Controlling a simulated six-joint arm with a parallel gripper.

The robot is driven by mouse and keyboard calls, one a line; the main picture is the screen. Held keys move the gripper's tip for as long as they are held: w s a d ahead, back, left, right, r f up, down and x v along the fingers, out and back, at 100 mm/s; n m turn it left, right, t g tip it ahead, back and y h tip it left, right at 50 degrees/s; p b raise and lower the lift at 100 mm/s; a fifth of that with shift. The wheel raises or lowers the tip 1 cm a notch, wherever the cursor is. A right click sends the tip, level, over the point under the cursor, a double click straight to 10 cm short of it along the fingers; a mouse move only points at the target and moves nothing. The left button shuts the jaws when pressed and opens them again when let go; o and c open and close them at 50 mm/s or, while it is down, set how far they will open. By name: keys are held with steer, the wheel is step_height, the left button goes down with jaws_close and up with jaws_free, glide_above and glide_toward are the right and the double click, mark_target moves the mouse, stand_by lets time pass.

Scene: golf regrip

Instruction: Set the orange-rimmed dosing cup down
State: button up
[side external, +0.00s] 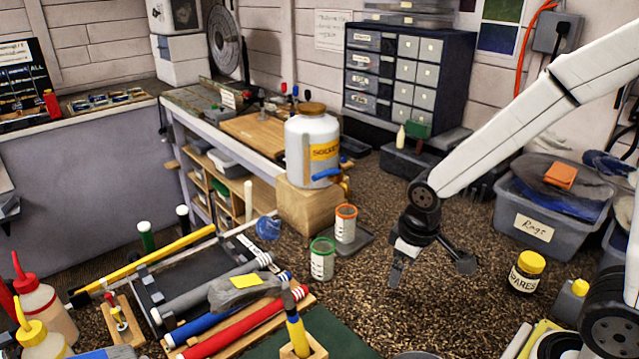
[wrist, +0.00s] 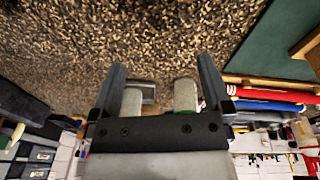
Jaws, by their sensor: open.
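The orange-rimmed dosing cup (side external: 346,226) is pale with printed marks. It stands upright on a small dark grey pad (side external: 363,244), in front of the wooden block. In the wrist view the pale body (wrist: 132,101) at the left, beside the pad, appears to be this cup; its rim is hidden there. A similar green-rimmed cup (side external: 321,261) stands nearer the grips, apart from it. My gripper (side external: 432,274) is open and empty, to the right of both cups and clear of them. Its spread fingers also show in the wrist view (wrist: 162,64).
A large white jug (side external: 312,142) stands on a wooden block (side external: 306,208) behind the cups. Grips, including a red one (side external: 240,325), lie at front left with a hammer (side external: 295,322). A yellow-lidded jar (side external: 526,272) and a grey bin (side external: 550,215) are at right. Speckled floor between is free.

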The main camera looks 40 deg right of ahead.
steer(key=shift+s+d+m+t, duration=0.2)
steer(key=shift+s+m+t, duration=0.3)
steer(key=shift+s+m, duration=0.7)
